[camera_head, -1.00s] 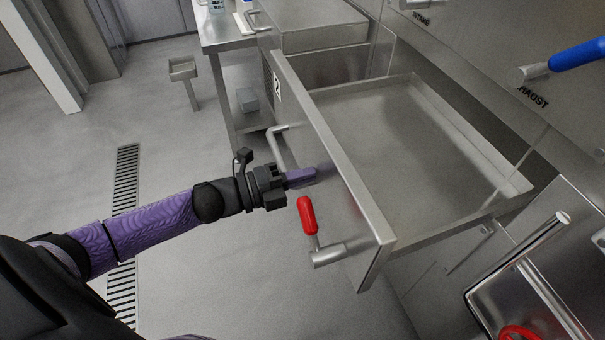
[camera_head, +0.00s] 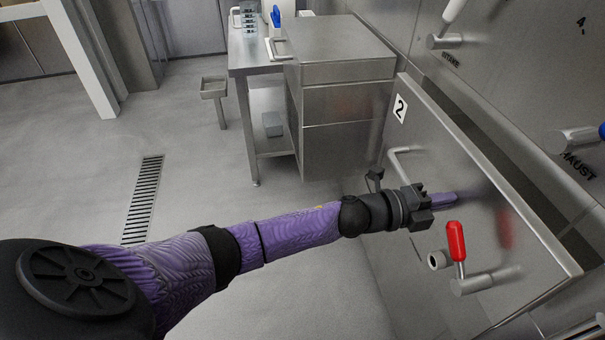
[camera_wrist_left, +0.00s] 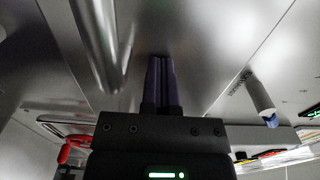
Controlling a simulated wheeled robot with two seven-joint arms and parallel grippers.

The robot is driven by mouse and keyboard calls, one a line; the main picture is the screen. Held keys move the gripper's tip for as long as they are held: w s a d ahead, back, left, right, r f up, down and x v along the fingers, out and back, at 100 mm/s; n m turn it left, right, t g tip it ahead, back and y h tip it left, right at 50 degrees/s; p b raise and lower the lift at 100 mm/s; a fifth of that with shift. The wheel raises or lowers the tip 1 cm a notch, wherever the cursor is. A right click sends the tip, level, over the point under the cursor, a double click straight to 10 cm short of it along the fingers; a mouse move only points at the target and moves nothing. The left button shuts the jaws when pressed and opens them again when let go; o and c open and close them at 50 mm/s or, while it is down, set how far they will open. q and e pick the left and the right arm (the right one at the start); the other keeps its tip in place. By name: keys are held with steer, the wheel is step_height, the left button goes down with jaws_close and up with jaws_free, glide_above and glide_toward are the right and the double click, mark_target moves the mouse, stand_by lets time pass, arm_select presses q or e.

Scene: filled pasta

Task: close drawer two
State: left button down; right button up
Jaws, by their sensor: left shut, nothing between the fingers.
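Drawer two is the steel drawer front (camera_head: 478,165) with the label "2" (camera_head: 400,108) at its upper left corner. It stands close to the cabinet face, with a narrow dark gap showing behind its top edge; its inside is hidden. Its bar handle (camera_head: 393,166) is on the left part of the front. My left gripper (camera_head: 452,199) is shut and empty, its purple fingers pointing at the front, right of the handle. The tips appear at or against the steel; exact contact is unclear. The fingers also show in the left wrist view (camera_wrist_left: 160,72). My right gripper is out of view.
A red-handled lever (camera_head: 456,242) sits just below my left gripper. A steel cabinet (camera_head: 340,110) and side table (camera_head: 259,60) stand at the back. Valve knobs (camera_head: 446,40) stick out of the panel above.

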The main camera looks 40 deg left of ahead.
mark_target(464, 194)
arm_select(q)
steer(key=b+x, duration=0.1)
steer(key=x, duration=0.3)
steer(key=shift+w, duration=0.1)
steer(key=shift+r, duration=0.15)
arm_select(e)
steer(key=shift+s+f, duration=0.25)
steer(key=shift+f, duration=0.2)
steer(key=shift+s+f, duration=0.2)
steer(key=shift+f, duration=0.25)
arm_select(q)
steer(key=shift+r, duration=0.2)
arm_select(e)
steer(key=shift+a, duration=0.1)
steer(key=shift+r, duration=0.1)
